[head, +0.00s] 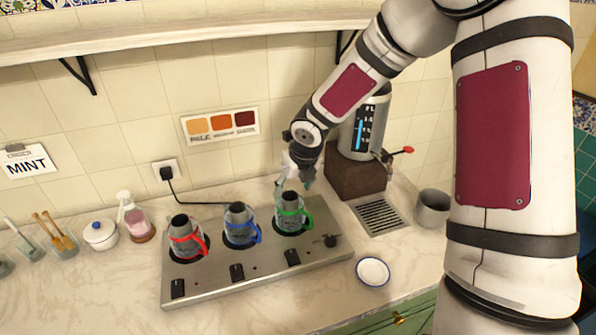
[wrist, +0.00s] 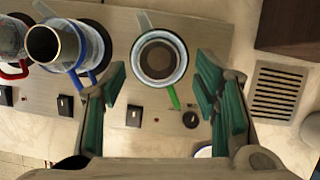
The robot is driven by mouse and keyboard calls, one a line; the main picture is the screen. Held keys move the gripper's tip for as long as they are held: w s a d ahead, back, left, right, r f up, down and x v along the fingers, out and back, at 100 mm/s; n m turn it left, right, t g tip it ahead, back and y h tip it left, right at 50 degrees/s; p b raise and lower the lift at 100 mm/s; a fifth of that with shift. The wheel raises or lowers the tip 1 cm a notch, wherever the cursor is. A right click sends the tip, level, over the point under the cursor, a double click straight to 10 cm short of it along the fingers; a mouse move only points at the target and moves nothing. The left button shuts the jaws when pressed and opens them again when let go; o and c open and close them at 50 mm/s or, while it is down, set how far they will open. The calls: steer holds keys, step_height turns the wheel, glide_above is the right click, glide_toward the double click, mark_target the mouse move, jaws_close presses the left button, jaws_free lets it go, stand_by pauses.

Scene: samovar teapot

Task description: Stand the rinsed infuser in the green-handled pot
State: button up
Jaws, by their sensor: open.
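The green-handled pot (head: 292,214) stands upright at the right end of the steel warmer. In the wrist view I look down into this pot (wrist: 182,62); its green handle points toward the lower right. A grey ring with a brown middle shows inside its mouth; I cannot tell whether this is the infuser or the pot's own inside. No infuser is clearly identifiable elsewhere. My gripper (head: 298,178) is above the green-handled pot.
The blue-handled pot (head: 240,225) and red-handled pot (head: 186,239) stand to the left on the warmer (head: 262,268). The samovar (head: 366,128) on its brown base is close behind right. A drain grate (head: 379,217), grey cup (head: 433,208) and white dish (head: 372,271) lie right.

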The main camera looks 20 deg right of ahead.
steer(key=s+d+r+m+h+p, duration=0.1)
steer(key=s+r+m+h, duration=0.1)
steer(key=s+r+m, duration=0.8)
steer(key=s+d+r+m+h+p, duration=0.1)
steer(key=s+d+r+m+h, duration=0.1)
steer(key=s+r+m, duration=0.8)
steer(key=s+a+r+m+y, duration=0.1)
steer(key=s+r+m, duration=0.2)
steer(key=s+m, duration=0.3)
steer(key=s+a+r+m+t+y, duration=0.1)
steer(key=s+a+r+m+y, duration=0.1)
steer(key=s+m, duration=0.5)
steer(key=r+m, duration=0.1)
steer(key=m, duration=0.3)
steer(key=shift+a+m, duration=0.15)
steer(key=shift+m, duration=0.15)
steer(key=shift+s, duration=0.1)
steer(key=shift+w+f+b, duration=0.9)
steer(key=shift+w+b, duration=0.1)
steer(key=shift+b, duration=0.05)
